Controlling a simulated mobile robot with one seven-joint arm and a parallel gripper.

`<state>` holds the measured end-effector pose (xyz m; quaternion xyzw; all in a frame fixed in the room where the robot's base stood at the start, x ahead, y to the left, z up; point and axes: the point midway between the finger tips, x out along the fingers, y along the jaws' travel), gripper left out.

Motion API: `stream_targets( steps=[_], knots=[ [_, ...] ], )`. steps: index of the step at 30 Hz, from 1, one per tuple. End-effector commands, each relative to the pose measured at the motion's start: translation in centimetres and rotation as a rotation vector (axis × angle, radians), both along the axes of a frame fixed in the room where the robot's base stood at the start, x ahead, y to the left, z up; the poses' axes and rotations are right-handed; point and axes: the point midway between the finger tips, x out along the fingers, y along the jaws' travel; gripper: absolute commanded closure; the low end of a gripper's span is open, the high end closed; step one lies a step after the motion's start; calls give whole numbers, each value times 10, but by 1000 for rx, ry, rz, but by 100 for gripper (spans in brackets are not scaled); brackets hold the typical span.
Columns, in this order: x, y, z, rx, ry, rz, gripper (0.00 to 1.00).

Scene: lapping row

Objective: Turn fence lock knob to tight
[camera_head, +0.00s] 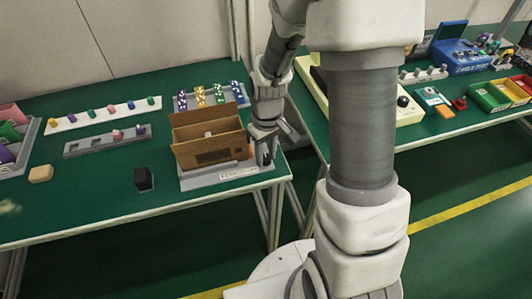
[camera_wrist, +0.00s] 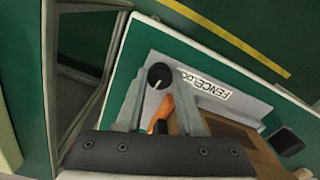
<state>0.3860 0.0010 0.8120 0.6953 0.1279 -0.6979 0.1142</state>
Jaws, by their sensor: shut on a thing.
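The fence lock knob (camera_wrist: 160,76) is a round black knob with a white pointer line, seen at the upper middle in the wrist view. It sits at the end of the grey fence (camera_wrist: 235,93), beside a white label (camera_wrist: 204,86) reading "FENCE LO", partly cut off by a finger. My gripper (camera_wrist: 159,82) is shut on the knob, one grey finger at each side. In the head view my gripper (camera_head: 265,153) reaches down at the right end of the grey fixture (camera_head: 225,176); the knob is not clear there. The pointer leans up and right in the wrist view.
An open cardboard box (camera_head: 208,145) stands on the fixture, close left of my gripper. A black block (camera_head: 143,179) and a tan block (camera_head: 40,174) lie on the green bench (camera_head: 100,200). Racks of coloured pieces (camera_head: 212,96) stand behind. An orange part (camera_wrist: 158,112) shows between the fingers.

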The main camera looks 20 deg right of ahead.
Motion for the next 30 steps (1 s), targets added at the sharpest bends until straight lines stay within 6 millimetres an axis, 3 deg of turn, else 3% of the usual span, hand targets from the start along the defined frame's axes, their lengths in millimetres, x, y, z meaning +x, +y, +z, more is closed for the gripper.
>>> stream_targets(
  steps=[30],
  knots=[
    [0, 1, 3, 0, 0, -942, 100]
  ],
)
